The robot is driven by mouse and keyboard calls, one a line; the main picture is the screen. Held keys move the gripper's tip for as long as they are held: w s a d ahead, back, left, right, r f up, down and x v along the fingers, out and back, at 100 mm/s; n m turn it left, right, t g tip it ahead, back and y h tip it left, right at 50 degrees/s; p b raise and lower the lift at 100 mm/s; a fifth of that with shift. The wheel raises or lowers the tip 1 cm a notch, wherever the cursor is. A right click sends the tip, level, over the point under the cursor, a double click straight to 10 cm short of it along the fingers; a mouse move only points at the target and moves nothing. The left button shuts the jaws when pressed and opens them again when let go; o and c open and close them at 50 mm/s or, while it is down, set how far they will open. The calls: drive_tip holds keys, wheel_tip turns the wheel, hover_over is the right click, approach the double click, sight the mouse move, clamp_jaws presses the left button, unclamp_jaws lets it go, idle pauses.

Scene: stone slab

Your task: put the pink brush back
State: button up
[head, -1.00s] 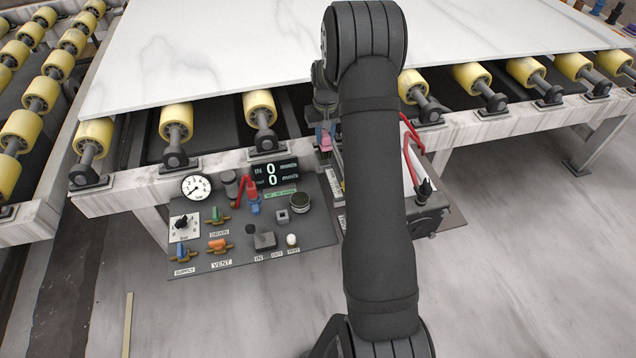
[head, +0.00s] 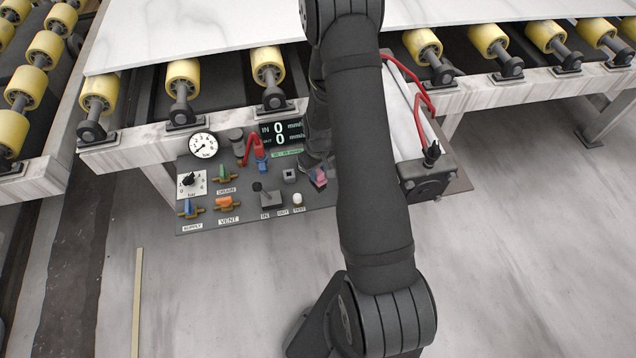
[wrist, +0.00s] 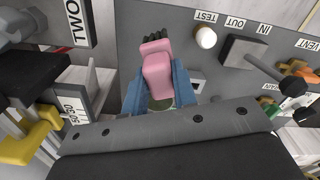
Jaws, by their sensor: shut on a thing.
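The pink brush (wrist: 156,70) is held in my gripper (wrist: 160,95), between two blue fingers. Its dark bristle end points away from the wrist, toward the top of the wrist view. In the head view my gripper (head: 318,176) hangs over the right part of the dark control panel, with a bit of the pink brush (head: 320,179) showing. My arm covers much of the area just right of it. I cannot tell whether the bristles touch the panel. No place clearly marked for the brush shows.
The control panel (head: 250,222) carries a gauge (head: 203,145), coloured valves, a lever (head: 270,199) and a white button (head: 297,199). A unit with red hoses (head: 432,103) stands right. A "TWO" label (wrist: 77,22) and a black-and-yellow part (wrist: 32,135) show left in the wrist view.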

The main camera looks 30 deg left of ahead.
sight(318, 181)
drive_tip(key=shift+f, duration=2.8)
drive_tip(key=shift+f, duration=0.1)
drive_tip(key=o, duration=0.9)
wheel_tip(318, 181, up, 12)
drive_tip(key=shift+r, duration=0.15)
wheel_tip(318, 181, down, 12)
drive_tip(key=shift+f, duration=0.15)
